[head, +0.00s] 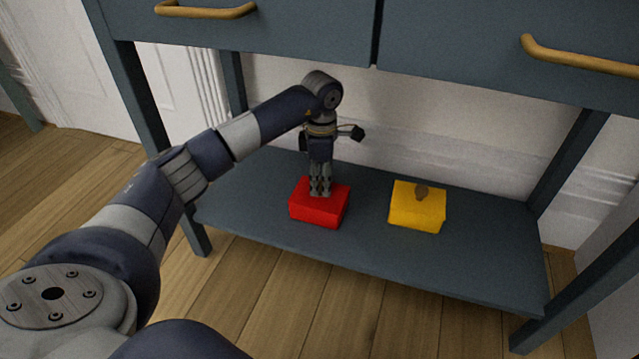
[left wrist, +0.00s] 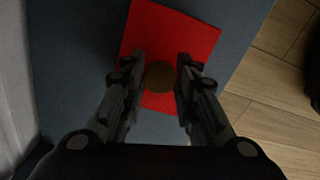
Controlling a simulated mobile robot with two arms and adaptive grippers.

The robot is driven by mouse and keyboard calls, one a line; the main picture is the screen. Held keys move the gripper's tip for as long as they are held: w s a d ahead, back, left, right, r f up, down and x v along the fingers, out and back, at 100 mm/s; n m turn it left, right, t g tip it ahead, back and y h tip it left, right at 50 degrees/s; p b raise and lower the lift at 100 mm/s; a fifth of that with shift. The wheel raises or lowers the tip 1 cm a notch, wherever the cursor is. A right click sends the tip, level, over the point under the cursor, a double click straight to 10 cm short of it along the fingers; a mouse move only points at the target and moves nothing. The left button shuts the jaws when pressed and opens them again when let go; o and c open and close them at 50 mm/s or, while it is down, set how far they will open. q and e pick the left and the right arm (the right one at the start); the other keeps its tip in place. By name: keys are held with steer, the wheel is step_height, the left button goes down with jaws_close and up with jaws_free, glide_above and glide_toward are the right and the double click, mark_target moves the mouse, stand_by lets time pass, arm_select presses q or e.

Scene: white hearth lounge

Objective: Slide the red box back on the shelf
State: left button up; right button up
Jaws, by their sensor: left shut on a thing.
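The red box (head: 318,208) sits on the left half of the low shelf (head: 370,248), near its front edge. My left gripper (head: 320,190) comes down on it from above. In the left wrist view the red box (left wrist: 170,42) lies under the gripper (left wrist: 161,78), whose fingers are shut on a round brown knob (left wrist: 160,75) on the box top. In the head view the knob is hidden by the fingers. My right gripper is in neither view.
A yellow box (head: 417,208) with a brown knob stands on the shelf to the right of the red box. Drawers with brass handles (head: 205,10) hang above the shelf. Table legs stand at both sides. The shelf behind the boxes is clear.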

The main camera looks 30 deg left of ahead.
arm_select(q)
steer(key=w+a+b, duration=0.1)
steer(key=w, duration=0.5)
steer(key=shift+w+a+b, duration=0.2)
steer(key=shift+a+b, duration=0.1)
stand_by(0.8)
steer(key=o, duration=1.1)
step_height(320, 180, up, 7)
steer(key=shift+r, duration=0.2)
